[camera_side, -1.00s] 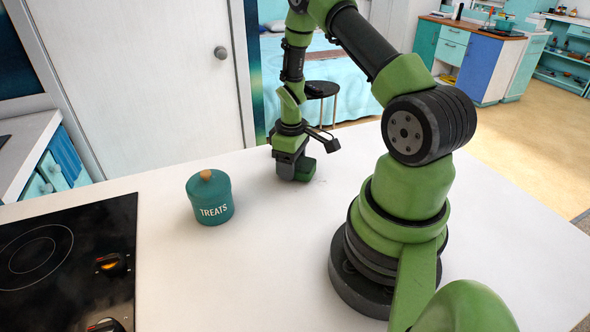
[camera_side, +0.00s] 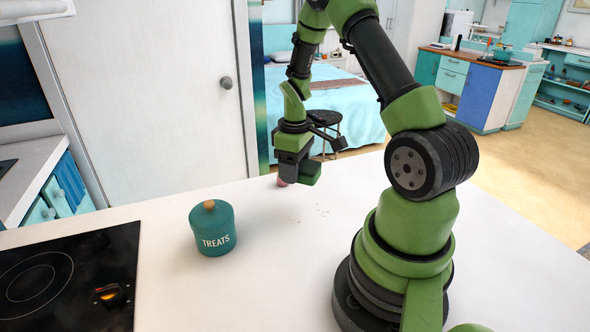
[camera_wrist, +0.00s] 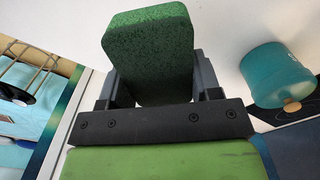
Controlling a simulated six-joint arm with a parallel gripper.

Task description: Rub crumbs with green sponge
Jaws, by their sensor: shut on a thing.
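The green sponge (camera_side: 310,172) is held between the jaws of my gripper (camera_side: 296,167), above the white counter near its far edge. In the wrist view the speckled sponge (camera_wrist: 150,45) sits between the two dark fingers of the gripper (camera_wrist: 152,80) and sticks out past them.
A teal "TREATS" canister (camera_side: 213,229) with a wooden knob stands left of the crumbs; it also shows in the wrist view (camera_wrist: 275,75). A black cooktop (camera_side: 70,278) is at the left. A small pinkish object (camera_side: 281,182) is partly hidden behind my gripper.

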